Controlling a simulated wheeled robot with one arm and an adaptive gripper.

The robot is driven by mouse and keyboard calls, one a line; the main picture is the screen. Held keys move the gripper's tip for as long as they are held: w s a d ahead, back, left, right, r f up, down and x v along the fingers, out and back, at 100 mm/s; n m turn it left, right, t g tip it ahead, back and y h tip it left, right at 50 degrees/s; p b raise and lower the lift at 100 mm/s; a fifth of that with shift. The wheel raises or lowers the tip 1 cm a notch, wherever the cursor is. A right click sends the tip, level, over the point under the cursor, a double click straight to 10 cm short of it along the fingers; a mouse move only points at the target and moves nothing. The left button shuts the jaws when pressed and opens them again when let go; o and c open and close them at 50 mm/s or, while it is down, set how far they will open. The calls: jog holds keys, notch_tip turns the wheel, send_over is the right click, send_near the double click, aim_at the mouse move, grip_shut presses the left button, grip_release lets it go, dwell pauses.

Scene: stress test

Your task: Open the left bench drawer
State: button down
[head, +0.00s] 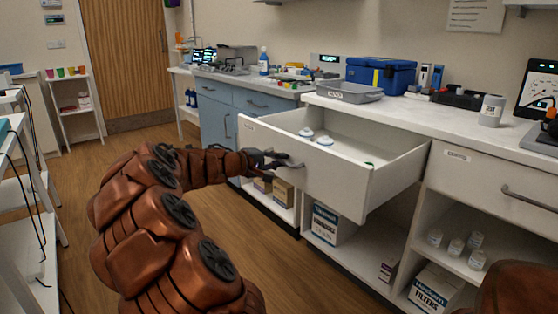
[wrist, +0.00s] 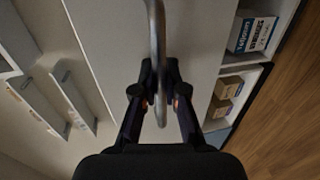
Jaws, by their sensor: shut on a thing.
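The left bench drawer (head: 330,165) is white and stands pulled well out from under the bench top in the head view. Two small white round things and a small green thing lie inside it. My gripper (head: 277,163) is at the drawer's front, at its handle. In the wrist view, the metal bar handle (wrist: 155,45) runs down between the two dark fingers of my gripper (wrist: 160,98), which are closed around it. The white drawer front (wrist: 110,50) lies behind the handle. The fingertips' exact contact is partly hidden.
A second drawer (head: 495,185) on the right is shut. Open shelves below hold boxes (head: 330,225) and several jars. A blue toolbox (head: 380,75) and a grey tray (head: 350,92) stand on the bench. A white rack (head: 15,200) stands at the left; wooden floor (head: 65,160) is clear between.

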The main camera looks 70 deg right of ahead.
jog(key=c, duration=1.2)
grip_release()
jog(key=v, duration=1.2)
jog(key=s+a+r+n+t+y+p, duration=0.2)
jog(key=s+a+r+y+p, duration=0.2)
jog(key=a+p, duration=0.9)
jog(key=s+a+r+n+t+y+p, duration=0.2)
jog(key=s+a+r+y+p, duration=0.2)
jog(key=a+r+p, duration=0.6)
jog(key=s+a+r+n+t+y+p, duration=0.2)
jog(key=s+a+r+y+p, duration=0.2)
jog(key=a+p, duration=1.2)
jog(key=a+r+y, duration=0.1)
jog(key=a+r, duration=0.2)
jog(key=a, duration=0.5)
jog(key=shift+a+y, duration=0.3)
